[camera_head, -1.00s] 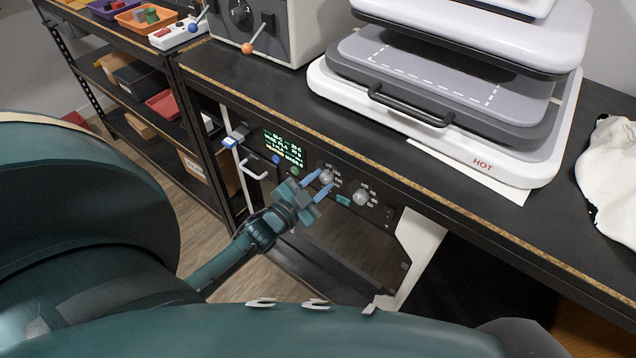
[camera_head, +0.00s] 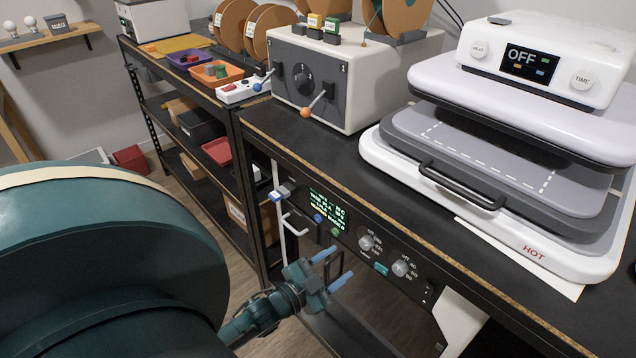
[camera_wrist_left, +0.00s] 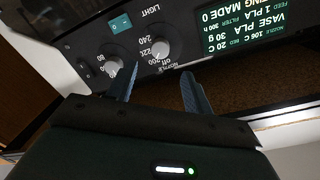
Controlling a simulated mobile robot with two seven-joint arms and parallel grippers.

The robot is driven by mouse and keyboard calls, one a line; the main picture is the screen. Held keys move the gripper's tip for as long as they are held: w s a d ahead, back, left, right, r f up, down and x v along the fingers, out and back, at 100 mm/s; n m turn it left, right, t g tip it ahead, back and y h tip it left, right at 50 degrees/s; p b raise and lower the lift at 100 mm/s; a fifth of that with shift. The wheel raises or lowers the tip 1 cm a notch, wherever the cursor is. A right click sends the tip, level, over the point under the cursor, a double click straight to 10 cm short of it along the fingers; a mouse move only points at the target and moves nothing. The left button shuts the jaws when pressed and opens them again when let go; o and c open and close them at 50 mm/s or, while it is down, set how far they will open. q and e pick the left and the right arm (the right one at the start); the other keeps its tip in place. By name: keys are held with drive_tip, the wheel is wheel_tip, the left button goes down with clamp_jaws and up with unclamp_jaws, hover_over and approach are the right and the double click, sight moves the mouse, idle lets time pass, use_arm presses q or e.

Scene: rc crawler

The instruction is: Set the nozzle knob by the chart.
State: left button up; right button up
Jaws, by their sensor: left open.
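The nozzle knob (camera_head: 366,242) is a round grey knob on the black front panel (camera_head: 345,222) under the bench top. In the left wrist view the nozzle knob (camera_wrist_left: 158,50) shows upside down, with off, 200, 220 and 240 printed around it. I cannot tell which mark it points to. My left gripper (camera_head: 333,267) is open and empty, below and left of the knob and apart from it. Its two blue fingers (camera_wrist_left: 160,74) show in the left wrist view. A lit display (camera_head: 328,212) beside the knob shows print text, including VASE PLA. I cannot make out a separate chart. My right gripper is out of view.
A second knob (camera_head: 402,267) sits right of the nozzle knob, with a teal button (camera_head: 381,269) between them. A white heat press (camera_head: 480,170) reading OFF stands on the bench. A grey box (camera_head: 325,80) with levers stands at the back. A bar handle (camera_head: 300,225) sticks out left of the display.

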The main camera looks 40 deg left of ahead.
use_arm(q)
drive_tip(key=s, duration=0.5)
drive_tip(key=shift+s+a+r, duration=0.1)
drive_tip(key=shift+s+a, duration=0.15)
drive_tip(key=shift+a, duration=0.05)
